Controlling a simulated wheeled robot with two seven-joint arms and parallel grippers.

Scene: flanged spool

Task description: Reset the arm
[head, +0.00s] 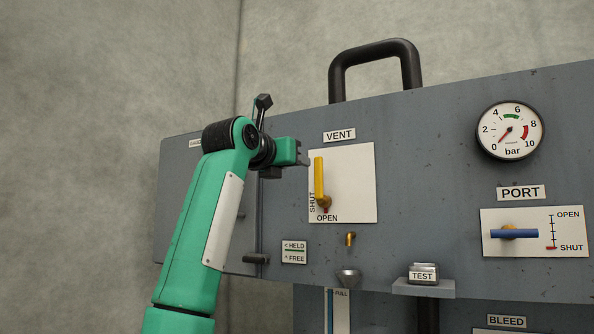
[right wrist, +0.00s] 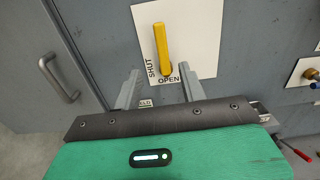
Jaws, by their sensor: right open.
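My right arm (head: 200,230) is green and rises at the left of the head view. Its right gripper (head: 303,153) is at the left edge of the white VENT plate (head: 358,190). In the right wrist view the right gripper (right wrist: 161,88) has its two grey fingers spread, with nothing held between them. The yellow VENT lever (right wrist: 161,48) stands upright beyond the fingertips, apart from them as far as I can see. The lever (head: 319,178) also shows in the head view, pointing up from its pivot. My left gripper is not in view.
A black carrying handle (head: 375,55) is on top. A door handle (right wrist: 58,77) is at left.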

